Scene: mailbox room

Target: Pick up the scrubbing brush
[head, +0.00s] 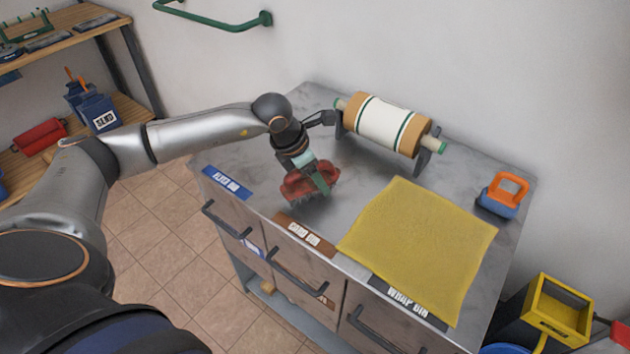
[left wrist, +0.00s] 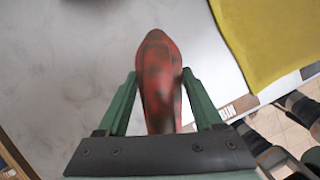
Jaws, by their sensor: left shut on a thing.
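The red scrubbing brush (head: 299,184), with dark worn patches, is at the left part of the grey counter top in the head view. My left gripper (head: 325,183) reaches down over it with its green fingers shut on it. In the left wrist view the brush (left wrist: 158,75) lies lengthwise between the two green fingers (left wrist: 156,98), one on each side. Its bristles point down. I cannot tell whether they touch the counter. My right gripper is not in view.
A yellow cloth (head: 420,245) covers the counter's right front. A paper roll on a stand (head: 385,125) stands at the back. An orange-handled blue tool (head: 502,194) sits at the right. A wooden shelf (head: 75,35) is at left. Drawers with dark handles (head: 298,274) face front.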

